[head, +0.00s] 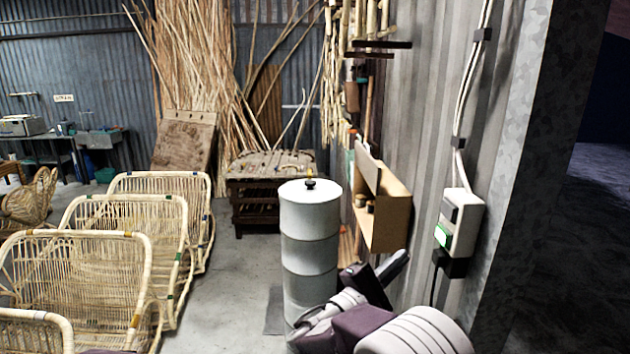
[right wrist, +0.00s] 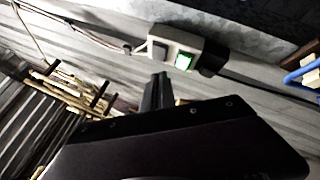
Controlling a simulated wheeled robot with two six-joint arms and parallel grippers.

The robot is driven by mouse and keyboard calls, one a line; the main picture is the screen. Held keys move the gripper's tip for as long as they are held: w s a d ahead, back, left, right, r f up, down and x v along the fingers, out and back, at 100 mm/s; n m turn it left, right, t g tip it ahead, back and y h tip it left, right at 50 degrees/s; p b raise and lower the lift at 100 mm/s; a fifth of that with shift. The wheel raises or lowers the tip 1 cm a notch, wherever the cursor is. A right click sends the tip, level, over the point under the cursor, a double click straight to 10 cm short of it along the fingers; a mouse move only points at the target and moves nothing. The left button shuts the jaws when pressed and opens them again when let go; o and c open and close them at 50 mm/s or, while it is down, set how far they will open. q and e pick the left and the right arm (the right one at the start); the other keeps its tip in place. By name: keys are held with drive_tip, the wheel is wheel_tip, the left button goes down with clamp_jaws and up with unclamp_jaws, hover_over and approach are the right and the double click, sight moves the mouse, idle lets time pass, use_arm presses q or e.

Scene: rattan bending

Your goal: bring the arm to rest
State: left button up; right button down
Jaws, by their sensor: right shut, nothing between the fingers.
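My right arm comes in from the bottom right of the head view, with pale rounded links and dark purple parts. My right gripper (head: 398,260) is at its far end, beside the corrugated wall and below the small wooden wall shelf. In the right wrist view the dark gripper body fills the lower part, and its fingers (right wrist: 158,90) stand together, shut and empty. My left gripper is not in view.
A wall box (head: 460,222) with a green light is right of the gripper; it also shows in the right wrist view (right wrist: 172,50). A white cylindrical steamer (head: 310,235) stands to the left. The wooden shelf (head: 385,215) juts from the wall. Rattan chair frames (head: 135,225) stand at left.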

drive_tip(key=s+d+f+m+g+h, duration=0.1)
drive_tip(key=s+d+m+g, duration=0.15)
drive_tip(key=d, duration=0.45)
drive_tip(key=s+d+f+m+g, duration=0.1)
drive_tip(key=s+d+m+g, duration=0.1)
drive_tip(key=d+g, duration=0.35)
drive_tip(key=s+d+f+m+g+y, duration=0.4)
drive_tip(key=s+d+f+g+y, duration=0.15)
drive_tip(key=s+f, duration=0.75)
drive_tip(key=s+a+f+m+g+y+b, duration=0.1)
drive_tip(key=s+a+f+m+g+y, duration=0.15)
drive_tip(key=s+a+f+y, duration=0.6)
drive_tip(key=w+a+f+m+t+y, duration=0.3)
drive_tip(key=w+a+f, duration=0.1)
drive_tip(key=a, duration=0.4)
drive_tip(key=shift+f+t, duration=0.4)
drive_tip(key=shift+f, duration=0.1)
